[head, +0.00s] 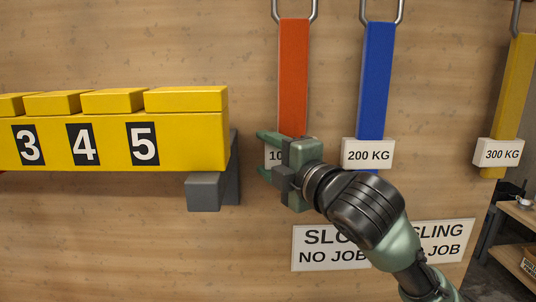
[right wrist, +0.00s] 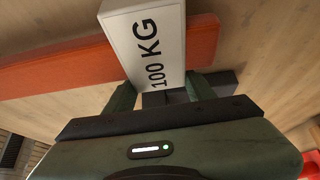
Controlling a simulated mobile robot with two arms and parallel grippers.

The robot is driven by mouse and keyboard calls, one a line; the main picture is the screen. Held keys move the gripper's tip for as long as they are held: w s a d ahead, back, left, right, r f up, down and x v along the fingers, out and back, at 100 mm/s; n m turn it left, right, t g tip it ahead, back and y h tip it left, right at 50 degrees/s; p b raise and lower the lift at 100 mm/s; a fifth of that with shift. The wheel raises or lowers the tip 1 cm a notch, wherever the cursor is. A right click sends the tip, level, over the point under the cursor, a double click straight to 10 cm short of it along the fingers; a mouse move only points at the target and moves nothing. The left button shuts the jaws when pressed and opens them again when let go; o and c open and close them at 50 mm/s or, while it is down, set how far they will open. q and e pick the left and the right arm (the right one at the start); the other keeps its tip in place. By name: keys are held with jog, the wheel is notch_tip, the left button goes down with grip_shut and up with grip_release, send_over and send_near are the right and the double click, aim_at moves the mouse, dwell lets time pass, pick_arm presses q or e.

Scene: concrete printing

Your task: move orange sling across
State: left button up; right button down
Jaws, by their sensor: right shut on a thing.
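The orange sling (head: 293,80) hangs from a metal ring at the top of the wooden board. Its white tag reading 100 KG (right wrist: 146,40) shows in the right wrist view, with the orange strap (right wrist: 60,70) passing behind it. My right gripper (head: 270,155) is at the lower end of the orange sling, over its tag, and is shut on it. The gripper hides most of the tag in the head view. In the right wrist view the fingers (right wrist: 152,92) reach the tag's lower end. My left gripper is not in view.
A blue sling (head: 376,80) tagged 200 KG hangs just right, and a yellow sling (head: 513,85) tagged 300 KG farther right. A yellow numbered beam (head: 190,135) sits on a grey bracket (head: 212,190) at left. A sign (head: 310,248) is below, partly hidden by my arm.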

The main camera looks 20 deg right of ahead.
jog(key=shift+r, duration=0.1)
jog(key=shift+c, duration=2.2)
grip_release()
jog(key=shift+s, duration=0.1)
jog(key=shift+s+d, duration=0.1)
jog(key=shift+s, duration=0.2)
jog(key=b+v, duration=0.2)
jog(key=v, duration=0.5)
